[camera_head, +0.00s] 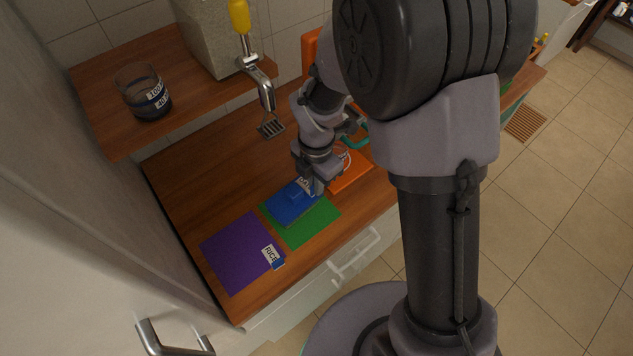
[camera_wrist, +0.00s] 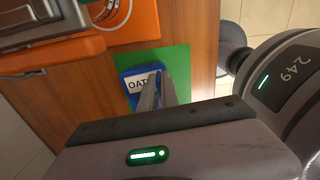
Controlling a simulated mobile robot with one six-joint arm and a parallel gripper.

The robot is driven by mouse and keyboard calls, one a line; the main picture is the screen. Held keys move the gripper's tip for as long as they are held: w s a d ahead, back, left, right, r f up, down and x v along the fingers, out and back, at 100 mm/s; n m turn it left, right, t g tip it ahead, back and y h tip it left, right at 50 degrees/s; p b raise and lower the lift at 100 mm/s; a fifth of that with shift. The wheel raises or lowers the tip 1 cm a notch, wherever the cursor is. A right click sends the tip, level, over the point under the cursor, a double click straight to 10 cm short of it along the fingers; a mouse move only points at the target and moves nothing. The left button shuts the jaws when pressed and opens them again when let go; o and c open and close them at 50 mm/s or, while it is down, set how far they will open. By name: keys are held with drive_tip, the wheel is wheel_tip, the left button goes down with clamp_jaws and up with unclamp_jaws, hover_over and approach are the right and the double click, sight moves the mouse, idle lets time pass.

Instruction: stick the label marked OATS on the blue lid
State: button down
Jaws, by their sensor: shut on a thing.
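The blue lid (camera_head: 286,207) lies flat on a green mat (camera_head: 318,226) on the wooden counter. It also shows in the wrist view (camera_wrist: 131,72), partly covered by the label and the fingers. My gripper (camera_head: 316,190) is shut on the white OATS label (camera_wrist: 137,84), just above or on the lid. In the head view only part of the label (camera_head: 305,184) shows beside the fingertips. I cannot tell whether the label touches the lid. A RICE label (camera_head: 269,254) lies at the right edge of a purple mat (camera_head: 232,252).
An orange object (camera_head: 350,172) stands on the counter close to my gripper. A glass (camera_head: 145,98) sits on the raised wooden shelf (camera_head: 112,133). A yellow-handled utensil (camera_head: 239,17) hangs above the counter. The counter's left part (camera_head: 185,185) is clear.

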drive_tip(key=shift+f, duration=0.1)
drive_tip(key=c, duration=1.5)
unclamp_jaws()
wheel_tip(320, 180, up, 6)
drive_tip(key=p, duration=0.5)
drive_tip(key=shift+p, duration=0.3)
